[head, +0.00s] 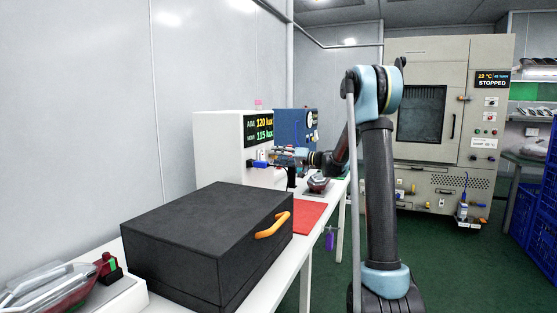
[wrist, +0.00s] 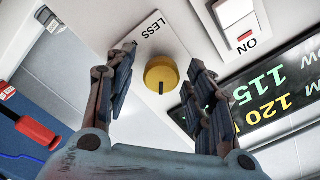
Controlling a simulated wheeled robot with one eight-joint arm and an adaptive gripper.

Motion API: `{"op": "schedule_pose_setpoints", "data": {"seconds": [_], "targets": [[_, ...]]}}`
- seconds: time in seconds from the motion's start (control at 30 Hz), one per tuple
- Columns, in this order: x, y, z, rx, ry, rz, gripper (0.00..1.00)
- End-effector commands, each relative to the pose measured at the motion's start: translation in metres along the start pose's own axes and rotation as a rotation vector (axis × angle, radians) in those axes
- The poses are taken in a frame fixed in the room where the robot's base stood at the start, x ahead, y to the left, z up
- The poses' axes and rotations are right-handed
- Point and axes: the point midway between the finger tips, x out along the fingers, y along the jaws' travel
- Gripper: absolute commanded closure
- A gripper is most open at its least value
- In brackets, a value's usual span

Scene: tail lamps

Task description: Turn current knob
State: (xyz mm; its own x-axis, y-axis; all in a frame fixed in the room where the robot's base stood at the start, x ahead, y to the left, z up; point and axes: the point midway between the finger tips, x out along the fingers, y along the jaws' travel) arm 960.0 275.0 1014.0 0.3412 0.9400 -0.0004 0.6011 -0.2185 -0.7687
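The yellow round knob (wrist: 161,75) sits on a white panel with a LESS label beside it, and a dark mark shows on its edge. My gripper (wrist: 160,68) is open, with one dark finger on each side of the knob and visible gaps to it. How far the fingertips are from the panel is hard to tell. In the head view my gripper (head: 284,160) is at the front of the white box (head: 215,150). I cannot make out the knob there. The box's display (head: 258,129) reads 120 lux above 115 lux; the wrist view shows 115 as NOW.
A white switch (wrist: 236,15) marked ON is near the knob. A black case (head: 200,235) with an orange handle stands on the bench in front. A red mat (head: 309,217), a blue panel (head: 292,128) and a large beige chamber (head: 430,110) are beyond.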

Motion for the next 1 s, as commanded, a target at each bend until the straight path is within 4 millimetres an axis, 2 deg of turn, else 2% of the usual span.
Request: {"op": "schedule_pose_setpoints", "data": {"seconds": [0.03,0.13,0.17,0.6,0.87,0.9,0.97,1.0], "targets": [[-0.0001,0.0000,0.0000,0.000,0.000,0.000,0.67],[-0.0002,0.0000,0.0000,0.000,0.000,0.000,0.90],[-0.0003,0.0001,0.0000,0.000,0.000,0.000,0.94],[-0.0006,0.0012,-0.0001,0.104,0.000,0.003,0.94],[-0.0008,0.0016,-0.0001,0.107,0.000,0.004,0.94],[-0.0008,0.0017,0.0000,0.107,0.000,0.004,0.61],[-0.0008,0.0015,0.0000,0.107,0.000,0.003,0.49],[-0.0008,0.0013,0.0000,0.107,0.000,0.003,0.49]]}}
